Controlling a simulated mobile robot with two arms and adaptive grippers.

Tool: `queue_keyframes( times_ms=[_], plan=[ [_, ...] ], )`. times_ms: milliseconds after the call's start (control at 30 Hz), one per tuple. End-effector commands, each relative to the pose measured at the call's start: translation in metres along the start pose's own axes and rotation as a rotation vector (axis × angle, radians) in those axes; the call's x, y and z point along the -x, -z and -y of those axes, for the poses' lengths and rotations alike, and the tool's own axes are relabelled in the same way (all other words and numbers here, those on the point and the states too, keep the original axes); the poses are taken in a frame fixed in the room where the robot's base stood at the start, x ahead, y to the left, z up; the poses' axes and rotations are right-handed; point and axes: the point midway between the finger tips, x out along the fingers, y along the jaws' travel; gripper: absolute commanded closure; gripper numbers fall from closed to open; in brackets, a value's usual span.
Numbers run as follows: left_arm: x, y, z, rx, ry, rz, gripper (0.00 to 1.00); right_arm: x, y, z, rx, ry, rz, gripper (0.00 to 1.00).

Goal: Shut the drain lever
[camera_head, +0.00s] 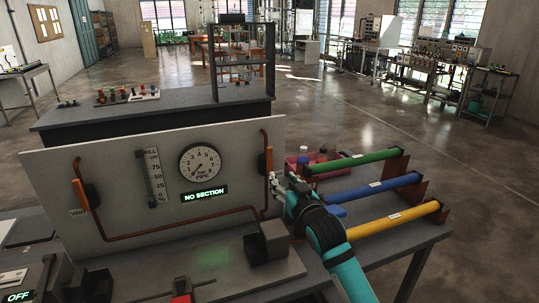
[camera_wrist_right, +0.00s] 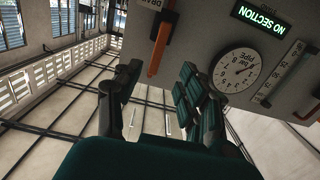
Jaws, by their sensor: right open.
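The drain lever (camera_head: 269,161) is an orange handle on a dark valve body at the right end of the grey panel (camera_head: 110,165). It stands about upright, in line with the copper pipe. It also shows in the right wrist view (camera_wrist_right: 158,48), upside down below a partly cut-off DRAIN label. My right gripper (camera_head: 277,184) is at the panel's right edge, just below and right of the lever. In the right wrist view its fingers (camera_wrist_right: 160,92) are spread and empty, with the lever beyond them. My left gripper is not in view.
An orange vent lever (camera_head: 80,195) is at the panel's left. The gauge (camera_head: 200,162) reads low, above a NO SECTION display (camera_head: 205,194). Green (camera_head: 352,161), blue (camera_head: 375,187) and yellow (camera_head: 394,220) tubes lie on a rack right of my arm. A dark block (camera_head: 268,243) stands below the lever.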

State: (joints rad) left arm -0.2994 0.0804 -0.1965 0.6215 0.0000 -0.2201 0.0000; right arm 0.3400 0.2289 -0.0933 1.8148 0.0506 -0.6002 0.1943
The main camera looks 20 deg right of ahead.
Motion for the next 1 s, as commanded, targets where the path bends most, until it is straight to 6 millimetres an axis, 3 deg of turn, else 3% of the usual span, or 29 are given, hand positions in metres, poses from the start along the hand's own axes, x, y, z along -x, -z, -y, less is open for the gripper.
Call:
queue_keyframes(
  times_ms=[133,267,867,1000],
  plan=[
    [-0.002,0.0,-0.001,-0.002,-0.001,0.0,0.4,-0.008,0.015,-0.002,-0.003,0.0,-0.035,0.6],
    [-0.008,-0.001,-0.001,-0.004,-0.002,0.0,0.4,-0.018,0.014,-0.002,-0.004,0.0,-0.037,0.6],
    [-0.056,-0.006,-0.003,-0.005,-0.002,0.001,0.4,-0.099,0.015,-0.002,-0.002,0.0,-0.037,0.6],
    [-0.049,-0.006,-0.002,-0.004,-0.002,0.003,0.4,-0.098,0.018,-0.002,-0.003,0.0,-0.034,0.6]
  ],
)
